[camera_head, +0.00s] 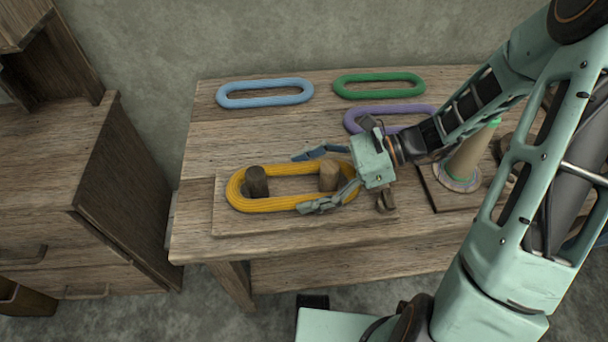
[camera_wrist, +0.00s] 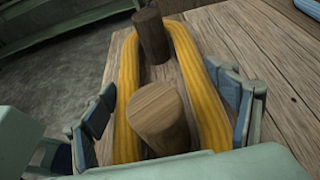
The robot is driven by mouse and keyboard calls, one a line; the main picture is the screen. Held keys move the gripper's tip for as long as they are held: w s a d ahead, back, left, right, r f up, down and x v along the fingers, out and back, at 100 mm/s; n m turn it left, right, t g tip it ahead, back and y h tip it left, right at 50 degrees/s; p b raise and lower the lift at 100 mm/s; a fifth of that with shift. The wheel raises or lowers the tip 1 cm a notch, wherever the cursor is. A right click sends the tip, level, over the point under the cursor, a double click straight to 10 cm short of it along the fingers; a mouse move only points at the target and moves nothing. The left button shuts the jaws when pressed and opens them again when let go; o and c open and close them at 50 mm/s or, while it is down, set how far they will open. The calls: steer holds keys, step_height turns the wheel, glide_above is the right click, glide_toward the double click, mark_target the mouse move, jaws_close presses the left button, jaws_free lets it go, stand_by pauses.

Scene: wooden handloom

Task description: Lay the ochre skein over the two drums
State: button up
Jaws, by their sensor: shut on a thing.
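The ochre skein (camera_head: 285,204) is a long oval loop around both drums on the wooden board (camera_head: 235,222). The dark left drum (camera_head: 257,182) and the lighter right drum (camera_head: 328,177) stand upright and poke up through its opening. In the wrist view the skein (camera_wrist: 128,95) runs along both sides of the near drum (camera_wrist: 158,118) and the far drum (camera_wrist: 152,38). My gripper (camera_head: 303,182) is low over the right end, its fingers shut on the skein's two long sides from outside. Whether the skein's underside touches the board I cannot tell.
A blue skein (camera_head: 265,104), a green skein (camera_head: 380,96) and a purple skein (camera_head: 418,109) lie at the back of the table (camera_head: 200,152). A cone on a stand (camera_head: 468,165) is right of my gripper. A wooden cabinet (camera_head: 60,175) stands left.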

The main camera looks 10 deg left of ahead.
steer(key=shift+f, duration=0.4)
steer(key=o, duration=1.3)
steer(key=shift+r, duration=0.1)
step_height(320, 180, up, 10)
